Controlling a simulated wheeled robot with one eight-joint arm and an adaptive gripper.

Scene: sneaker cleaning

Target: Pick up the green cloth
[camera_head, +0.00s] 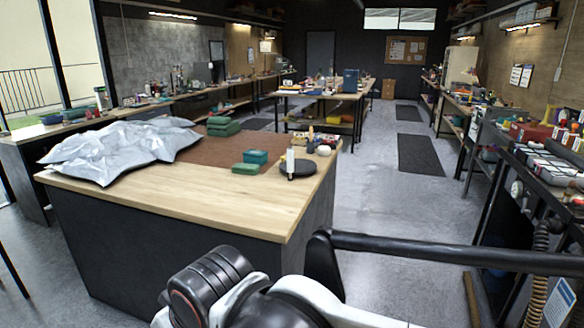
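A stack of folded green cloth (223,127) lies at the back of the wooden-topped workbench (180,203), on a brown mat (200,150). A smaller, flat green piece (245,169) lies nearer the front; whether it is cloth or a sponge is too small to tell. A teal box-like item (256,156) stands just behind it. My arm's black and white links cross the bottom of the view, in front of the workbench. My gripper's fingers are not in view.
Silvery plastic bags (120,148) cover the bench's left side. A dark round disc (298,167) with a white bottle (290,164) is at its right. The bench's front strip is bare. A cluttered rack (535,160) stands at right; the grey floor (375,205) between is mostly clear.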

